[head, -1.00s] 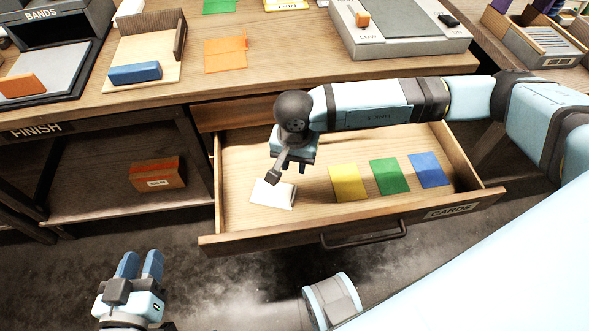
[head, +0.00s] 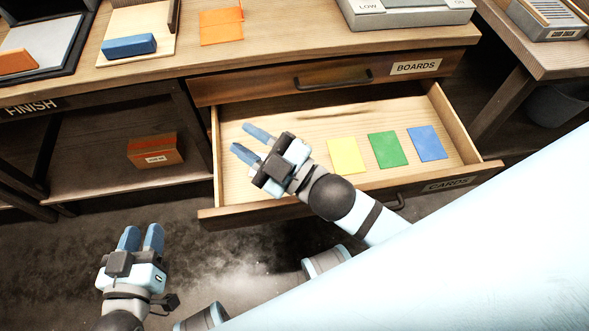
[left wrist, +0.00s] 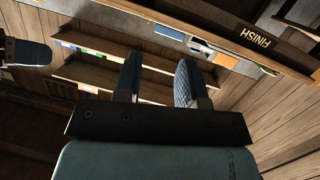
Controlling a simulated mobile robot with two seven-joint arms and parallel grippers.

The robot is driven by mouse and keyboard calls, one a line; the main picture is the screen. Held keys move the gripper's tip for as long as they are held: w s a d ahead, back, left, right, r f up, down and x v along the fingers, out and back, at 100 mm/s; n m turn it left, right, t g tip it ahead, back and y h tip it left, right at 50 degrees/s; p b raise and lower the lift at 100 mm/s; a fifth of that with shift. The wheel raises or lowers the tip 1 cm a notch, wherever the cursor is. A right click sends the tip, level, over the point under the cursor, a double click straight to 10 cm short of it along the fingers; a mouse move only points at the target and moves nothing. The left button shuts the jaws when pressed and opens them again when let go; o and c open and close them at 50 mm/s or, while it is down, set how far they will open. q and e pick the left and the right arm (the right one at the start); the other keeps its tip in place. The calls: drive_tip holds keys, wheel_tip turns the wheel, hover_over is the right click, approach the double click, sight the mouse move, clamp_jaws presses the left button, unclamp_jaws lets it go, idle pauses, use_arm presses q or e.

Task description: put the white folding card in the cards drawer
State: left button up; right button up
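The cards drawer (head: 255,212) is pulled out, with its front labelled CARDS. My right gripper (head: 245,141) is over the left part of the drawer in the head view. Its blue fingers are apart and nothing shows between them. The white folding card is not visible now; its earlier place in the drawer is covered by my right gripper. My left gripper (head: 143,232) is above the floor at lower left, well away from the drawer. In the left wrist view, its fingers (left wrist: 158,78) are apart and empty.
Yellow (head: 345,155), green (head: 387,149) and blue (head: 427,143) cards lie flat in the drawer. The boards drawer (head: 330,82) above is shut. An orange box (head: 155,151) sits on the lower shelf at left. Bare drawer floor lies behind the cards.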

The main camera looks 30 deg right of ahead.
drive_tip(key=s+d+f+m+g+h, duration=0.3)
drive_tip(key=d+f+m+h, duration=0.2)
drive_tip(key=f+m, duration=0.4)
drive_tip(key=shift+s+d+f+m+h, duration=0.25)
drive_tip(key=shift+s+d+m+h, duration=0.15)
drive_tip(key=shift+d+m, duration=0.5)
drive_tip(key=shift+a, duration=0.2)
